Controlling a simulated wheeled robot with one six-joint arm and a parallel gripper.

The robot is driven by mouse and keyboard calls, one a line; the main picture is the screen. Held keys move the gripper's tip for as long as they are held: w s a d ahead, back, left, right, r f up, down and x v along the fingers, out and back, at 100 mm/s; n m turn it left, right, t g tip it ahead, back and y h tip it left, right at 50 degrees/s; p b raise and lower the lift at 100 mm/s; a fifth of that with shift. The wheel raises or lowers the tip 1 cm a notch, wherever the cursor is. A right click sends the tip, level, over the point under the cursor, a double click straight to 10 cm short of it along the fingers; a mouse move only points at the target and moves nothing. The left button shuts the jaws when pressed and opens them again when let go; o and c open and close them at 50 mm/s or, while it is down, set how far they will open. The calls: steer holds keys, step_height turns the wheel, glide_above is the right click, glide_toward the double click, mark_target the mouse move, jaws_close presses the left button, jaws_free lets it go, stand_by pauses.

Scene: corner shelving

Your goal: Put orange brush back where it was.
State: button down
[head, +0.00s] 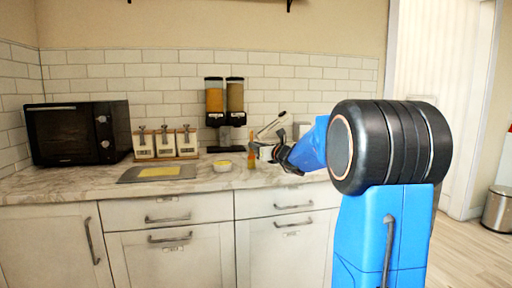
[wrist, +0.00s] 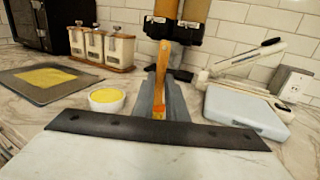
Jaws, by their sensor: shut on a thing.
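The orange brush (head: 251,147) stands roughly upright above the marble counter in the head view, at the tip of my arm. It also shows in the wrist view (wrist: 161,70), handle up, its lower end partly hidden by my gripper. My gripper (head: 259,152) is shut on the brush; in the wrist view its grey fingers (wrist: 160,94) lie on both sides of it. I cannot tell whether the brush touches the counter.
A white bowl (wrist: 106,103) of yellow stuff and a grey tray (wrist: 62,92) lie left of the brush. Dispensers (head: 214,115) and a canister rack (head: 165,155) stand behind. A pale blue device with a raised lever (wrist: 240,106) sits right. A microwave (head: 75,133) stands far left.

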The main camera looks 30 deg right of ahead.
steer(key=c, duration=1.8)
jaws_free()
steer(key=shift+f, duration=0.1)
steer(key=shift+o, duration=0.2)
steer(key=s+d, duration=0.1)
steer(key=s, duration=1.1)
steer(key=shift+a, duration=0.1)
